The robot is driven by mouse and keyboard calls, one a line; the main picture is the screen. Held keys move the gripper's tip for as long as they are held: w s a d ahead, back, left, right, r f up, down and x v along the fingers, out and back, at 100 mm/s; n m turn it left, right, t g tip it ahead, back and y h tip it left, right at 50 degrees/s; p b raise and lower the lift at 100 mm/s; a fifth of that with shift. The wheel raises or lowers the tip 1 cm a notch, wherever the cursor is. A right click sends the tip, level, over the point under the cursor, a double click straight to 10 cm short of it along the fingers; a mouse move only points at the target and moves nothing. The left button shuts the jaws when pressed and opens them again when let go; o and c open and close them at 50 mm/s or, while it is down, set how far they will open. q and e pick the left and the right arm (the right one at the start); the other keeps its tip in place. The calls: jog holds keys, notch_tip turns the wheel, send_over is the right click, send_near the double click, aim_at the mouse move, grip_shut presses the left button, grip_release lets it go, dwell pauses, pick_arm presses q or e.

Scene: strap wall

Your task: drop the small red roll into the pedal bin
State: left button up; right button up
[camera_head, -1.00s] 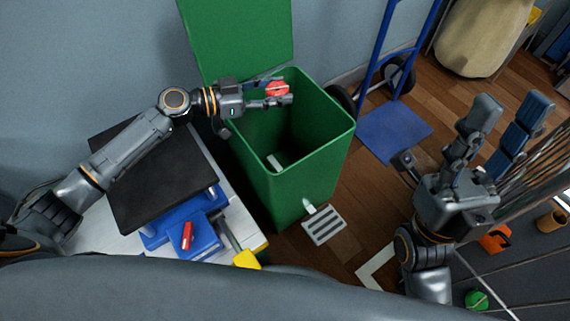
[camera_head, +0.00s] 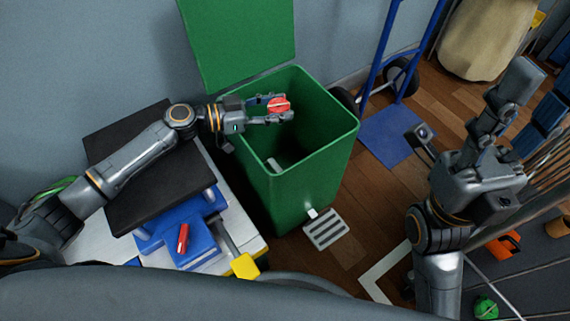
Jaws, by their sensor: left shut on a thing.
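The small red roll (camera_head: 279,106) is held between the fingers of my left gripper (camera_head: 272,109), over the opening of the green pedal bin (camera_head: 318,185). The bin's lid (camera_head: 238,40) stands open against the wall. A small pale thing lies inside the bin, and its pedal (camera_head: 327,229) sticks out at the front near the floor. My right gripper (camera_head: 535,95) is at the right, with its fingers apart and nothing seen between them.
A blue hand truck (camera_head: 392,135) stands right of the bin. A bench with a black plate (camera_head: 150,165) and a blue tool with a red handle (camera_head: 183,238) is at the left. A beige sack (camera_head: 487,38) is at the back right. Wooden floor lies between.

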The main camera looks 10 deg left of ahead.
pick_arm(q)
jog(key=o, duration=1.1)
jog(key=shift+r, duration=0.1)
notch_tip(320, 180, up, 10)
jog(key=shift+f, duration=0.1)
